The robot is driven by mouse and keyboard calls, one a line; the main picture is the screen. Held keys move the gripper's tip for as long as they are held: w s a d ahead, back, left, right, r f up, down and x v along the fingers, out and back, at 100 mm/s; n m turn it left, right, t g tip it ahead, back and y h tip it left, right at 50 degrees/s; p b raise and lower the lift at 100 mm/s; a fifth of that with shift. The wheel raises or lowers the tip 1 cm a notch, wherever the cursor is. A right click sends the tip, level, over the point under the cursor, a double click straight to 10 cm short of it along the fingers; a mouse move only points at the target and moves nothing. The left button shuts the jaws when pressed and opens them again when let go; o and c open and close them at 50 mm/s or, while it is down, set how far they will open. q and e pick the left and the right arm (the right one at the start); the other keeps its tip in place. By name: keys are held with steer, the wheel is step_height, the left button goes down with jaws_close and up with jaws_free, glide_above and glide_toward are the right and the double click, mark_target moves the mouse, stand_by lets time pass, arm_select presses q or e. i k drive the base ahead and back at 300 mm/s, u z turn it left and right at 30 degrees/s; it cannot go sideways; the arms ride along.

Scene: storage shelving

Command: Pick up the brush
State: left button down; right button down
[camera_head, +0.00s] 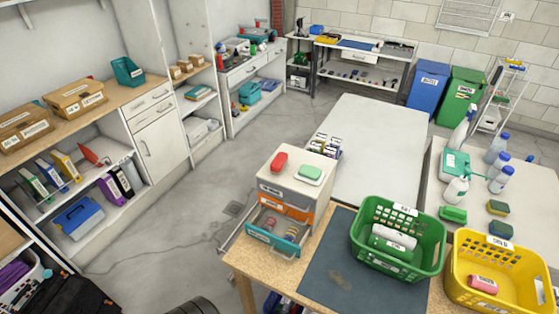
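I cannot single out a brush with certainty. A small red rounded object (279,162) lies on top of the small drawer unit (285,182), and a green-and-white block (309,173) lies beside it; either may be a brush, but they are too small to tell. A green block (453,214) lies on the white table (437,190) at the right and is also too small to identify. Neither of my grippers is in view.
A green basket (357,245) with rolls and a yellow basket (455,292) stand on the wooden bench (246,262). Its dark mat (335,275) is bare. One drawer is pulled out. Bottles (497,148) crowd the right table. Floor is open at left centre (190,225).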

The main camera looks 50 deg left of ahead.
mark_target(277, 167)
steer(key=u, duration=1.7)
